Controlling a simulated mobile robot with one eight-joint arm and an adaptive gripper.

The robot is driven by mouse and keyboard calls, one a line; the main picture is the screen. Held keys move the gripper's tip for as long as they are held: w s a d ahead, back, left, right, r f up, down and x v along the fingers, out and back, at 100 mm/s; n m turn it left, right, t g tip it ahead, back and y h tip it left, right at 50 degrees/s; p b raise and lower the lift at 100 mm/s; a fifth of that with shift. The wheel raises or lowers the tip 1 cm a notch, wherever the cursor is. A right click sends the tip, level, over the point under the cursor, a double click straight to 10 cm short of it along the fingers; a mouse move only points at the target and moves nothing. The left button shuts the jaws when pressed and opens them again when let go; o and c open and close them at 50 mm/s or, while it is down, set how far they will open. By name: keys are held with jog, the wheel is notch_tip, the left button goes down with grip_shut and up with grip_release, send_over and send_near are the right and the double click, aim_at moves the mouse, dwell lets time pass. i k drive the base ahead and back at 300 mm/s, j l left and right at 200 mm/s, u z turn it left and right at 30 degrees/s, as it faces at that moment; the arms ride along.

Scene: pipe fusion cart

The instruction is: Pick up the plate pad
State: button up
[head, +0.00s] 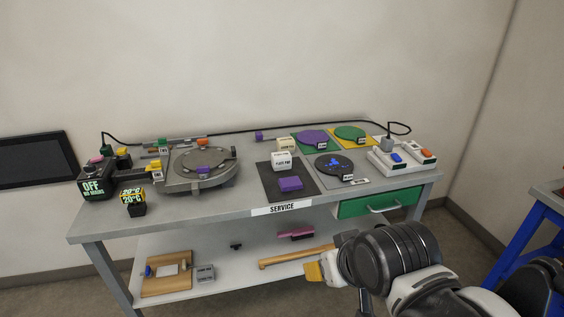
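A dark mat (268,187) lies at the front middle of the grey bench top. On it a white block whose small lettering seems to read "PLATE PAD" (281,164) stands at the back, and a purple block (290,184) lies in front of it. I cannot tell for certain which of the two is the plate pad. My gripper (332,279) is low at the right, in front of the bench and below its top, apart from both blocks. Its fingers are partly hidden and foreshortened, so its opening is unclear.
A round grey plate device (201,183) with a purple piece stands left of the mat. A dark disc (334,166) with blue bits, purple and green discs, and a white switch box (401,156) stand right. The lower shelf (215,258) holds a wooden handle. A green drawer (378,203) hangs below.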

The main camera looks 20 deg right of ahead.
aim_at(280, 160)
jog(key=i+j, duration=0.2)
jog(key=i, duration=0.3)
jog(key=i+j, duration=0.15)
jog(key=i, duration=0.3)
jog(key=i+j, duration=0.2)
jog(key=i, duration=0.3)
jog(key=l+z, duration=0.05)
